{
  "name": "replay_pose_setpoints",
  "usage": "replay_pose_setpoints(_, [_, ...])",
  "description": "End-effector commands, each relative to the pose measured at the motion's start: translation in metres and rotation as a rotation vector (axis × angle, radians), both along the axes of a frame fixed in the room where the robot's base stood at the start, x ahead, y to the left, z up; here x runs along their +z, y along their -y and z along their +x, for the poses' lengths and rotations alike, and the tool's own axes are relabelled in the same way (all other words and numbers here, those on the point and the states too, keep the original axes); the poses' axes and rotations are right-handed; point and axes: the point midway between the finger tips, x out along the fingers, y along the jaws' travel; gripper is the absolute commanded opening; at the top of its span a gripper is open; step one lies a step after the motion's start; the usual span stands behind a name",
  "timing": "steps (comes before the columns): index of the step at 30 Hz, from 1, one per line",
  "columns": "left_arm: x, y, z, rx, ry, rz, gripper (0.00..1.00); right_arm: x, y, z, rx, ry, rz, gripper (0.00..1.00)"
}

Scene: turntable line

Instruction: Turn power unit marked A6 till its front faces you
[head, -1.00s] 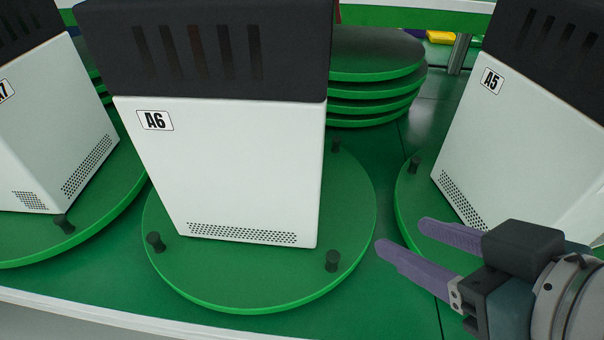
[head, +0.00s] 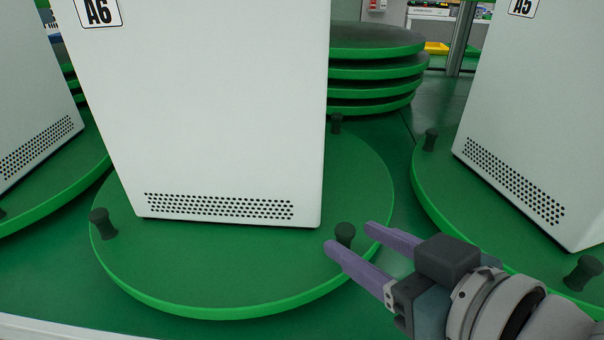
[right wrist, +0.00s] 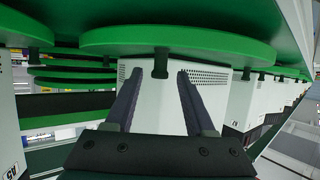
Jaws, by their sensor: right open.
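The power unit marked A6 (head: 210,110) is a white box standing upright on a round green turntable (head: 200,285). The face towards me carries the A6 label at its upper left and a dotted vent strip along the bottom; its top is out of the head view. Dark pegs stand on the turntable rim, one at the left (head: 103,223), one behind, and one at the right front (head: 345,234). My right gripper (head: 349,237) is open, its purple fingertips at the right front peg. In the upside-down right wrist view this peg (right wrist: 160,63) shows between the fingertips. My left gripper is out of view.
The A5 unit (head: 540,120) stands on its own turntable at the right, with a peg (head: 582,273) near my right wrist. Another unit (head: 25,90) stands at the left. Stacked green discs (head: 375,75) are behind. A narrow gap separates the turntables.

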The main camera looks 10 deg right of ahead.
Motion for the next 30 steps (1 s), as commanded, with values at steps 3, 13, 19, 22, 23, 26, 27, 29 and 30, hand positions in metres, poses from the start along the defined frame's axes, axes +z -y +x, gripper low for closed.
replay_pose_setpoints(3, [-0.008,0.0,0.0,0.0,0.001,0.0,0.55,-0.009,-0.006,0.017,0.0,0.002,0.001,0.55])
replay_pose_setpoints(13, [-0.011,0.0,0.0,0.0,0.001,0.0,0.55,-0.014,-0.011,0.032,0.001,-0.001,0.001,0.55])
replay_pose_setpoints(19, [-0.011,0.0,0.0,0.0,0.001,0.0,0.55,-0.014,-0.011,0.032,0.001,-0.001,0.001,0.49])
replay_pose_setpoints(22, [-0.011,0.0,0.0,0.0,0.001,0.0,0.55,-0.014,-0.011,0.032,0.001,-0.001,0.001,0.38])
replay_pose_setpoints(23, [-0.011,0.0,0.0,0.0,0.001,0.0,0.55,-0.014,-0.011,0.032,0.001,-0.001,0.001,0.34])
replay_pose_setpoints(26, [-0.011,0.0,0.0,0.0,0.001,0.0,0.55,-0.014,-0.011,0.032,0.001,-0.001,0.0,0.23])
replay_pose_setpoints(27, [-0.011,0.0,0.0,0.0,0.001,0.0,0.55,-0.014,-0.011,0.032,0.001,-0.001,0.0,0.18])
replay_pose_setpoints(29, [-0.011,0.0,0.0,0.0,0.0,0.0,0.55,-0.014,-0.011,0.032,0.001,-0.001,0.0,0.12])
replay_pose_setpoints(30, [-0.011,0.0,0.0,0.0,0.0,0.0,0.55,-0.014,-0.011,0.032,0.001,-0.001,0.0,0.07])
